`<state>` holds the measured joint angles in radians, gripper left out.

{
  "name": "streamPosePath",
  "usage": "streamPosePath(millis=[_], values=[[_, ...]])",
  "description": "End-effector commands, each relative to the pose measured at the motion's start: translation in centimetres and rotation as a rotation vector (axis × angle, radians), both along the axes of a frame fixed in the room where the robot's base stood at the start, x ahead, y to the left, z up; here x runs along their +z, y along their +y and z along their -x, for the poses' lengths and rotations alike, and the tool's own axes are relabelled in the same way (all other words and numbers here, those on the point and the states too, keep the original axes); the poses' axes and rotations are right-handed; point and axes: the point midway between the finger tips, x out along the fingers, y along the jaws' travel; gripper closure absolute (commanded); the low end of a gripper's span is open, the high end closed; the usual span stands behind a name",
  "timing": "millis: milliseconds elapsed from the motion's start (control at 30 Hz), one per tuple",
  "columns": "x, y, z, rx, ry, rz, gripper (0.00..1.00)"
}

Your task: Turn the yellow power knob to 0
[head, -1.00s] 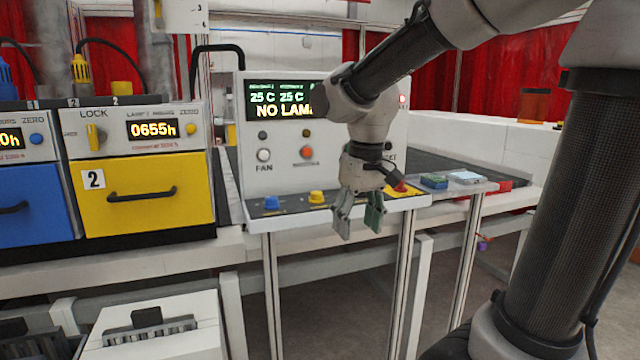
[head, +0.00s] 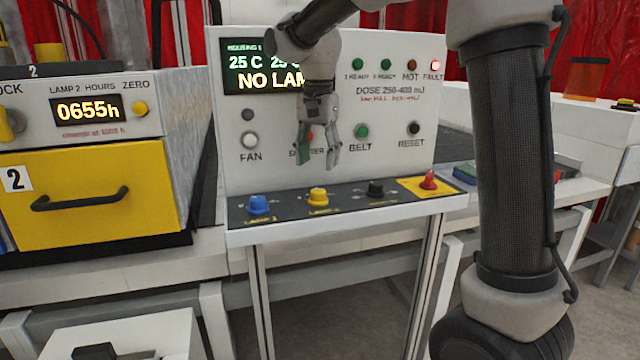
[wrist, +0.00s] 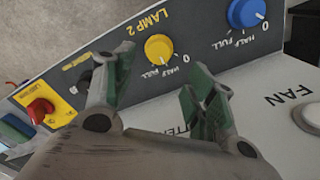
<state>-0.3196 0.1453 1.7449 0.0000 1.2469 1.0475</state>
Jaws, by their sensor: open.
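The yellow power knob (head: 318,196) sits on the dark sloped strip at the front of the control panel, between the blue knob and a black knob. In the wrist view the yellow knob (wrist: 158,47) is marked LAMP 2, with 0, HALF and FULL around it. My gripper (head: 318,158) is open and empty, fingers down, above the knob and in front of the panel face. In the wrist view the knob shows beyond the gap between my fingertips (wrist: 155,80), not touched.
A blue knob (head: 258,205) is left of the yellow one; a black knob (head: 376,189) and a red switch (head: 428,180) on a yellow plate are right. Panel buttons, including FAN (head: 250,140), stand behind. A yellow drawer (head: 90,205) is at left. The space before the strip is clear.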

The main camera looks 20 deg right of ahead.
Motion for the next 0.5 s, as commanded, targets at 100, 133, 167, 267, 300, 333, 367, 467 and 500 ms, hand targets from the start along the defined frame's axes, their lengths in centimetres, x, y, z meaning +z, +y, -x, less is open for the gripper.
streamPosePath(millis=[100,133,167,267,300,333,367,467,500], values=[[-0.1,0.0,0.1,-0.043,0.004,0.001,0.44],[-0.2,0.0,0.1,-0.05,0.006,0.002,0.44],[-0.4,0.0,0.1,-0.056,0.006,0.001,0.44],[-1.6,-0.1,0.1,-0.061,0.006,0.002,0.44],[-2.3,-0.1,0.2,-0.06,0.008,0.003,0.44],[-2.8,-0.1,0.2,-0.06,0.008,0.002,0.44],[-3.4,-0.1,0.2,-0.06,0.008,0.003,0.44],[-5.1,-0.1,0.2,-0.059,0.007,0.002,0.44],[-5.7,-0.1,0.2,-0.059,0.008,0.002,0.44]])
